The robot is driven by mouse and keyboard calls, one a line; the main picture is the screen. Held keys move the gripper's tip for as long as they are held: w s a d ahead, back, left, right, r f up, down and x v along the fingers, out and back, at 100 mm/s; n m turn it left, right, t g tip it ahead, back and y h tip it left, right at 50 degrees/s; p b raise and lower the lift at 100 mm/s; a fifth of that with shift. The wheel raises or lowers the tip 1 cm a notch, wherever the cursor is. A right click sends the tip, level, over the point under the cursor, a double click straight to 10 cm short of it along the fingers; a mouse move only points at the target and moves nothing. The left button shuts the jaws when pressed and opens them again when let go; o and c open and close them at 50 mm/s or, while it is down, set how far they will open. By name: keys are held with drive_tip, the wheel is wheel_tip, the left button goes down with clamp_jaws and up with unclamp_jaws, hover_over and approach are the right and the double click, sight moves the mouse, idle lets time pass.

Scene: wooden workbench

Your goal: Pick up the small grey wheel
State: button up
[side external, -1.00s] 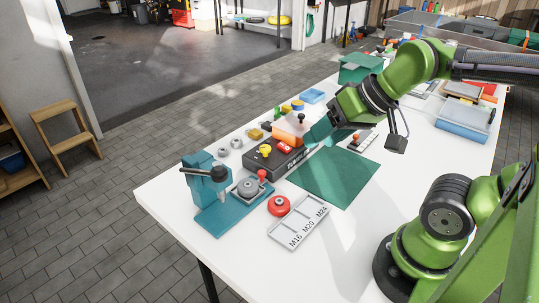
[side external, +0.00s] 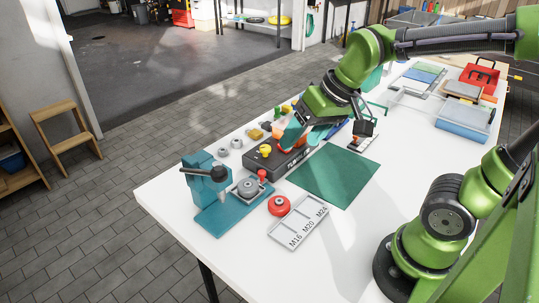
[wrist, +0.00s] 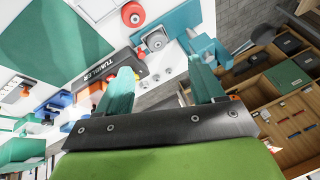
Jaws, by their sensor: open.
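Two small grey wheels, one (side external: 223,153) nearer and one (side external: 237,143) farther, lie on the white table to the left of the black tumbler box. In the wrist view they appear as small pale grey shapes (wrist: 167,70) between my fingertips in the picture, some distance beyond them. My gripper (side external: 293,133) is open and empty above the black box (side external: 272,160), to the right of the small wheels. Its teal fingers are spread in the wrist view (wrist: 160,66).
The black box carries a yellow knob (side external: 265,150) and other parts, partly hidden by my gripper. A red wheel (side external: 278,205) and a grey M16/M20/M24 tray (side external: 299,222) lie in front. A green mat (side external: 336,174) is bare.

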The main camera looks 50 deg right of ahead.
drive_tip(key=w+a+f+n+g+h, duration=0.1)
drive_tip(key=w+f+n+g, duration=0.15)
drive_tip(key=w, duration=0.45)
drive_tip(key=w+f+n+g+h, duration=0.15)
drive_tip(key=w+n, duration=0.25)
drive_tip(key=w, duration=0.4)
drive_tip(key=n+g, duration=0.1)
hover_over(248, 184)
drive_tip(key=shift+y, duration=0.35)
wheel_tip(248, 184, down, 10)
drive_tip(key=shift+s+a+f, duration=0.1)
drive_tip(key=shift+s, duration=0.05)
drive_tip(key=shift+f, duration=2.8)
drive_tip(key=shift+w, duration=0.2)
drive_tip(key=c, duration=0.8)
drive_tip(key=shift+c, duration=0.2)
drive_tip(key=shift+r, duration=0.15)
